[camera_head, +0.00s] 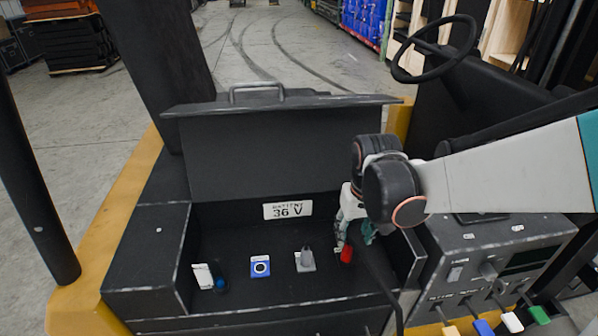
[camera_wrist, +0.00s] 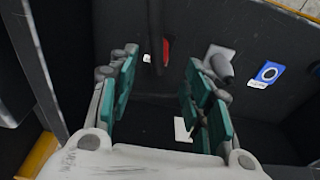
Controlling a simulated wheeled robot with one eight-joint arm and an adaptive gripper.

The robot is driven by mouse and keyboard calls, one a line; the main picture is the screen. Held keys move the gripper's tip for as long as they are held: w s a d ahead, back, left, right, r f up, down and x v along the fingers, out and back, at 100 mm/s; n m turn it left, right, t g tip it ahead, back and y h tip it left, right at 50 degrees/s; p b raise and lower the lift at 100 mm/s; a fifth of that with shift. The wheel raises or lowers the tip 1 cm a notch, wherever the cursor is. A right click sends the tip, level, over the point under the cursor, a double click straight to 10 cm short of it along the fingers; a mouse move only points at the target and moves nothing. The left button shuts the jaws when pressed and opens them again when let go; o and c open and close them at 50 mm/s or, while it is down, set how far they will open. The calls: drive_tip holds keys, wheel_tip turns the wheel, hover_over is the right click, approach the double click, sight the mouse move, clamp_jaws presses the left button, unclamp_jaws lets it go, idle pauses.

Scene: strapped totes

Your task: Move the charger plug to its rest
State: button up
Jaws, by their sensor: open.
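A red plug-like piece (camera_head: 346,254), which I take to be the charger plug, shows at the right of the open black battery box. A black cable (camera_head: 388,283) runs beside it. The red piece also shows in the wrist view (camera_wrist: 166,50), partly hidden by a dark upright strip. My gripper (camera_head: 354,236) is over the right side of the box, close to the red piece. In the wrist view my gripper (camera_wrist: 160,78) has its teal fingers apart with nothing between them. A grey upright piece on a light plate (camera_head: 306,260) stands left of the red piece; whether it is the rest I cannot tell.
A blue plate with a round socket (camera_head: 260,267) and a white tag beside a blue knob (camera_head: 203,276) lie further left. The raised lid (camera_head: 270,155) stands behind the box. A panel with coloured levers (camera_head: 490,275) is at the right.

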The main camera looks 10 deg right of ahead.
sight(349, 244)
drive_tip(key=w+g+p, duration=0.1)
drive_tip(key=p, duration=0.2)
drive_tip(key=shift+w+r, duration=0.1)
drive_tip(key=shift+w, duration=0.3)
drive_tip(key=shift+w+f+g+p, duration=0.15)
drive_tip(key=shift+f+g+p, duration=0.2)
drive_tip(key=shift+p, duration=0.55)
drive_tip(key=shift+f, duration=0.2)
wheel_tip(349, 244, down, 9)
drive_tip(key=b, duration=0.7)
drive_tip(key=shift+r, duration=0.1)
drive_tip(key=shift+b, duration=0.3)
drive_tip(key=shift+c, duration=0.6)
clamp_jaws()
drive_tip(key=shift+r, duration=0.2)
